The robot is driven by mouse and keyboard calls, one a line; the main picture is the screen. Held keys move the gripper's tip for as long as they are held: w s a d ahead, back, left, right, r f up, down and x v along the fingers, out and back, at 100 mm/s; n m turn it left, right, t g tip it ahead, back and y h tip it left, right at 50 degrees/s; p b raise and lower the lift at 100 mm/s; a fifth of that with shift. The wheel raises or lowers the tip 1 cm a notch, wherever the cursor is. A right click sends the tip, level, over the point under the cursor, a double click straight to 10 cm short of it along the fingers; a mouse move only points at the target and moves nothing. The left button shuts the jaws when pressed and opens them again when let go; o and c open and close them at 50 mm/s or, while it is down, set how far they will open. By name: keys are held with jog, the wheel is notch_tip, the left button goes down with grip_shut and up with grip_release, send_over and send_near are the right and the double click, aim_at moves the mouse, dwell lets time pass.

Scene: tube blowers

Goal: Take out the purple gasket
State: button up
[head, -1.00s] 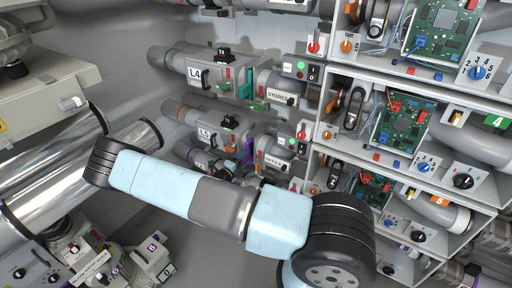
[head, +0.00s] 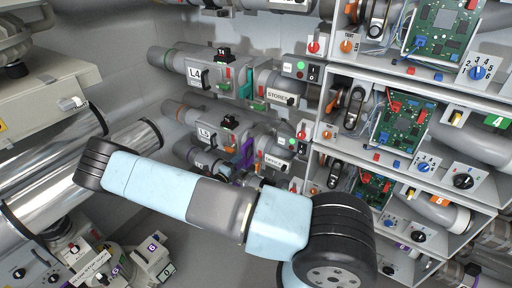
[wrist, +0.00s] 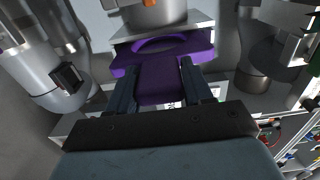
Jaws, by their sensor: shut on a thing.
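The purple gasket (wrist: 165,62) is a flat plate with a curved opening, at the top middle of the wrist view. My gripper (wrist: 156,72) is shut on its near part, with one dark finger on each side. A grey cylinder end stands just beyond the gasket's opening. In the head view the purple gasket (head: 246,154) shows as a narrow upright strip by the L5 tube (head: 207,134). My gripper is mostly hidden there behind my arm. I cannot tell whether the gasket is fully clear of the tube joint.
The L4 tube (head: 200,72) with a green gasket (head: 244,88) runs above. Shelves with green circuit boards (head: 400,130) and switches stand at the right. Shiny metal cylinders (head: 60,160) lie at the left. Grey pipes flank my gripper in the wrist view.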

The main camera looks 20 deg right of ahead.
jog(key=shift+v, duration=2.45)
jog(key=v, duration=0.8)
